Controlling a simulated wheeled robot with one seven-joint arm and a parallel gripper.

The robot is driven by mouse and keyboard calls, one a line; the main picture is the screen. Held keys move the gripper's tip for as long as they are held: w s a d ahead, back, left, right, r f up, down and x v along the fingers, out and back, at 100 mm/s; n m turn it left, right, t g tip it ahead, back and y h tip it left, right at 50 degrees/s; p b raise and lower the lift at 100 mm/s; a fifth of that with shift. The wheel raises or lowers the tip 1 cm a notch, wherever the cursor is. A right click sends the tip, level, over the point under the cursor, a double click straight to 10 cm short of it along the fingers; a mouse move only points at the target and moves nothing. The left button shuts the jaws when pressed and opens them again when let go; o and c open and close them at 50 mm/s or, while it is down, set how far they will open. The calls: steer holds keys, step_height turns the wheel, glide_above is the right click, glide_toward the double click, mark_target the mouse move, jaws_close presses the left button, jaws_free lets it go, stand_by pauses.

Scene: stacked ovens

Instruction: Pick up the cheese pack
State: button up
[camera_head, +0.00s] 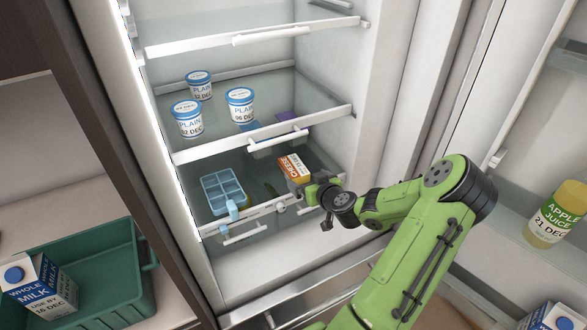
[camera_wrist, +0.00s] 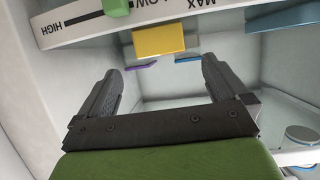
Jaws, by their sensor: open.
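The cheese pack (camera_head: 293,168) is an orange and white box on the lower fridge shelf, right of a blue tray. In the wrist view, which looks upside down, a plain yellow-orange block that appears to be the cheese pack (camera_wrist: 158,40) sits at upper centre. My gripper (camera_head: 301,187) is at the shelf's front edge, just in front of the pack. In the wrist view my gripper (camera_wrist: 161,72) has its two dark fingers spread apart with nothing between them. The pack lies beyond the fingertips, between their lines. My gripper hides part of the pack's near end in the head view.
The blue divided tray (camera_head: 224,190) is left of the pack. Three yogurt pots (camera_head: 240,105) stand on the shelf above. The shelf's front rail (camera_head: 255,212) runs below my gripper. The open door holds apple juice (camera_head: 556,215). A green crate (camera_head: 85,275) with milk is at lower left.

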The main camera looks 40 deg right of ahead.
mark_target(299, 173)
steer(key=p+x, duration=0.1)
steer(key=x, duration=0.7)
steer(key=shift+s+r, duration=0.1)
steer(key=shift+c, duration=0.6)
steer(key=c, duration=1)
steer(key=shift+c, duration=0.4)
steer(key=shift+a+r, duration=0.1)
